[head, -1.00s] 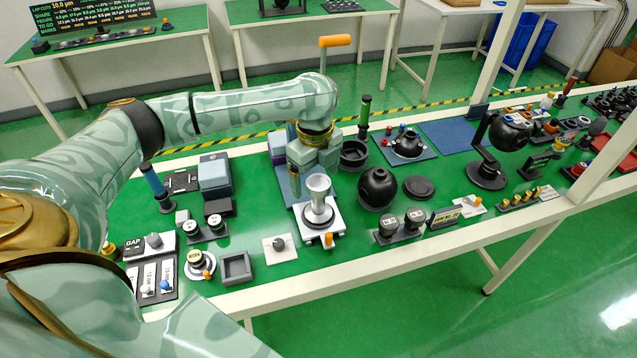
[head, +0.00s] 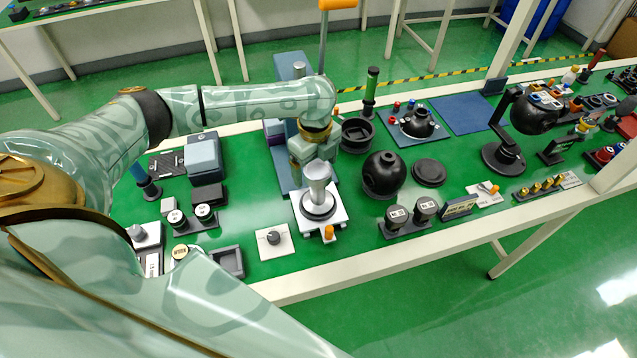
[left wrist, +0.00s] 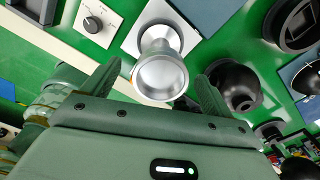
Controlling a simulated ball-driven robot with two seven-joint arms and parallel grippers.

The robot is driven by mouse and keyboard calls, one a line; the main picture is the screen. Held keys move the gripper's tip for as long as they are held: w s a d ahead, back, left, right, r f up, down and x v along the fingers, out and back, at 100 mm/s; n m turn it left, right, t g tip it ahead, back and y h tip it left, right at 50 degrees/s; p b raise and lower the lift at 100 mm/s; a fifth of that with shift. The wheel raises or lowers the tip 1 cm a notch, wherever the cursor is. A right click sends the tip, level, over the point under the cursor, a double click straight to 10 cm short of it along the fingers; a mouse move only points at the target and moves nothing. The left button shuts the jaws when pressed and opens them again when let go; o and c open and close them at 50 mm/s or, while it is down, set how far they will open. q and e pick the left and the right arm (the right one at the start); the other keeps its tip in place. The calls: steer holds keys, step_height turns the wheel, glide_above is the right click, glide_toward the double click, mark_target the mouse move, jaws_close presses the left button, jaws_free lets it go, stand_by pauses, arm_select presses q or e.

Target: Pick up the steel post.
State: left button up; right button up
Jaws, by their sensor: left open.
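The steel post (head: 318,183) stands upright on a white square plate with a dark ring around its foot. It has a wide, round silver top. In the left wrist view the post (left wrist: 160,72) shows its top face toward the camera. My left gripper (head: 308,150) is right behind the post in the head view. In the left wrist view its two fingers are spread, one on each side of the post top, with gaps visible. I cannot tell how deep the post sits between them. My right gripper is not in view.
A round black pot (head: 383,175) stands close to the right of the post. A white plate with a dark knob (head: 272,238) lies to its left. A tall orange-topped handle (head: 337,5) rises behind. The bench's front edge (head: 400,255) is close in front.

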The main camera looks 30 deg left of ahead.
mark_target(318, 189)
arm_select(q)
steer(key=f, duration=0.1)
steer(key=f+b, duration=0.1)
steer(key=f, duration=0.1)
steer(key=d+f+b, duration=0.1)
steer(key=f, duration=0.1)
steer(key=shift+f, duration=0.2)
steer(key=shift+r, duration=0.1)
steer(key=shift+c, duration=0.9)
steer(key=c, duration=1.5)
jaws_close()
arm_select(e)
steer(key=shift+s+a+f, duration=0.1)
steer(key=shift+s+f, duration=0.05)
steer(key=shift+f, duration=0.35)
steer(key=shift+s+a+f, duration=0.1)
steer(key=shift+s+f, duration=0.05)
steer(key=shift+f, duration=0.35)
arm_select(q)
steer(key=shift+r, duration=0.1)
